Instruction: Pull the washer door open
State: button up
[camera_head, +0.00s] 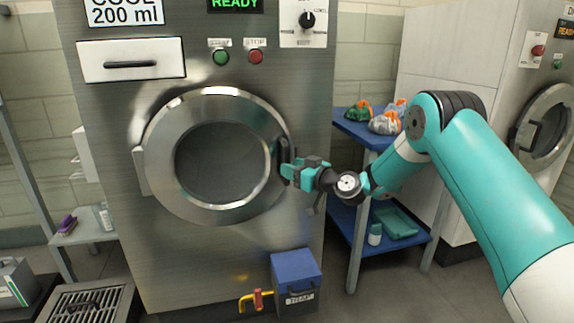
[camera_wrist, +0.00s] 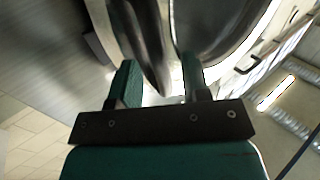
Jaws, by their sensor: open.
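The washer (camera_head: 110,180) is a steel cabinet with a round door (camera_head: 165,170). The door has a bright metal ring and dark glass, and it looks closed. A dark upright handle (camera_head: 282,160) sits on the door's right side. My gripper (camera_head: 291,171) is at the handle in the head view, its fingers pointing left. In the wrist view my gripper (camera_wrist: 158,85) has its two green fingers apart, with the dark handle (camera_wrist: 150,50) reaching between them. I cannot tell whether either finger touches the handle. The fingertips are partly hidden in the head view.
A blue shelf unit (camera_head: 355,130) with bagged items stands right of the washer, behind my arm. A blue box (camera_head: 296,268) and a yellow pipe with a red valve (camera_head: 257,299) are low at the washer's front. A second machine (camera_head: 510,80) is at far right.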

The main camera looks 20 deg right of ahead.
jog(key=shift+x, duration=1.25)
grip_shut()
jog(key=shift+s, duration=0.1)
